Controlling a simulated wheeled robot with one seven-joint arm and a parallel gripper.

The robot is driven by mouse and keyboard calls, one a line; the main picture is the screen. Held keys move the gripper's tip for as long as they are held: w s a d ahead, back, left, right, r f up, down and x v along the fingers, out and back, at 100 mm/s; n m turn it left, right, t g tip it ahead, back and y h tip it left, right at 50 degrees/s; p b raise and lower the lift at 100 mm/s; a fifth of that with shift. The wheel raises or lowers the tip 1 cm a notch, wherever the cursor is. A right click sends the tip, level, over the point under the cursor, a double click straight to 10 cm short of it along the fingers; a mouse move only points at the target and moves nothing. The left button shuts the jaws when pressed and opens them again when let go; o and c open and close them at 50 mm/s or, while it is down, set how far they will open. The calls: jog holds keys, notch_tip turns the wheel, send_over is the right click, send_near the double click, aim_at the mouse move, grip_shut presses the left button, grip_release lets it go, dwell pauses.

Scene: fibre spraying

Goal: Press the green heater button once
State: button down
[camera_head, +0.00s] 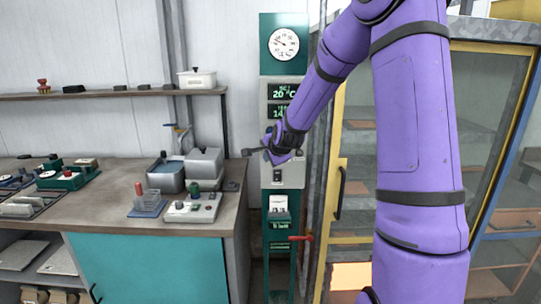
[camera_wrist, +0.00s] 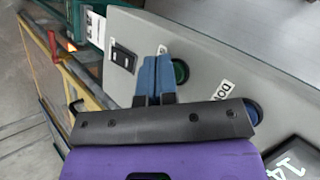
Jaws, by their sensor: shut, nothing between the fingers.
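The green button (camera_wrist: 181,71) sits on a grey control box (camera_wrist: 210,68) in the wrist view, partly covered by my fingers. My gripper (camera_wrist: 156,66) is shut and empty, its blue fingertips together just left of the button and over part of it. I cannot tell whether they touch the button or the box face. In the head view my gripper (camera_head: 264,151) is in front of the grey box (camera_head: 293,172) on the green panel, and hides the box's upper left; the green button is not visible there.
A blue button (camera_wrist: 253,110) with a partly hidden label and a black rocker switch (camera_wrist: 123,57) flank the green button. Above are displays (camera_head: 283,92) and a gauge (camera_head: 284,44). A red lever (camera_head: 300,238) is below. A workbench (camera_head: 120,205) stands left, a yellow-framed cabinet (camera_head: 338,130) right.

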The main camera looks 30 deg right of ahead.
jog(key=shift+s+a, duration=0.3)
jog(key=shift+s, duration=0.15)
jog(key=shift+s, duration=0.1)
jog(key=shift+s+a, duration=0.7)
jog(key=shift+s, duration=0.3)
jog(key=shift+s+a, duration=0.7)
jog(key=shift+s, duration=0.3)
